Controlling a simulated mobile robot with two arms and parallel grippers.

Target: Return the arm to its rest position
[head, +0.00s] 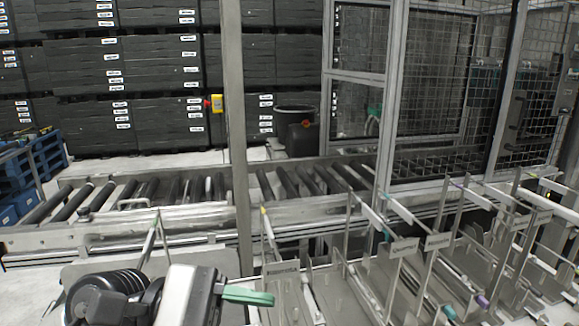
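My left arm comes in at the bottom left, with a ribbed black part and a pale grey body. Its gripper (248,296) shows a green finger-like tip pointing right, near the left end of the metal rack fixtures. Only one such tip is clear, so I cannot tell whether it is open or shut. Nothing is visibly held in it. My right gripper is not in view.
Metal racks (283,272) with upright posts fill the lower right, close to my arm. Behind runs a roller conveyor (165,190). A vertical post (235,130) and mesh fence (430,80) stand beyond. Stacked dark crates (150,70) line the back; blue pallets (40,160) are left.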

